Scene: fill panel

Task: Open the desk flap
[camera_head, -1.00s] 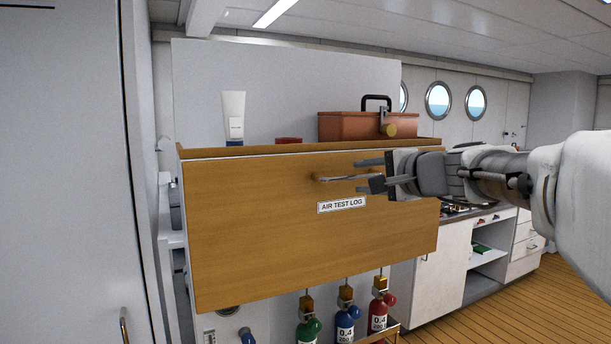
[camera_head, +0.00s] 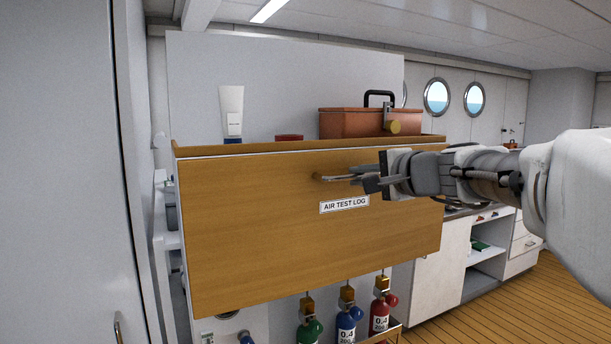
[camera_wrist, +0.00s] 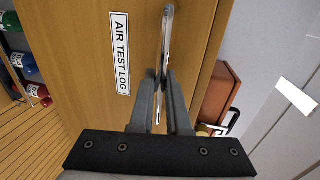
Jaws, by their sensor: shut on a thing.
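The desk flap (camera_head: 260,220) is a wide wooden panel that stands near upright on the front of the cabinet, with an "AIR TEST LOG" label (camera_head: 344,204). A slim metal handle (camera_head: 335,178) sits above the label. In the wrist view the handle (camera_wrist: 167,35) runs down between my fingers, with the flap (camera_wrist: 75,50) behind it. My gripper (camera_head: 360,176) reaches in from the right and is shut on the handle. The fingers also show in the wrist view (camera_wrist: 160,95). The fingers hide part of the handle.
A red-brown toolbox (camera_head: 350,124) and a white tube (camera_head: 231,112) stand on the shelf above the flap. Small green, blue and red cylinders (camera_head: 346,322) hang below it. A tall pale door panel (camera_head: 65,180) is at the left. Wooden floor is at the lower right.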

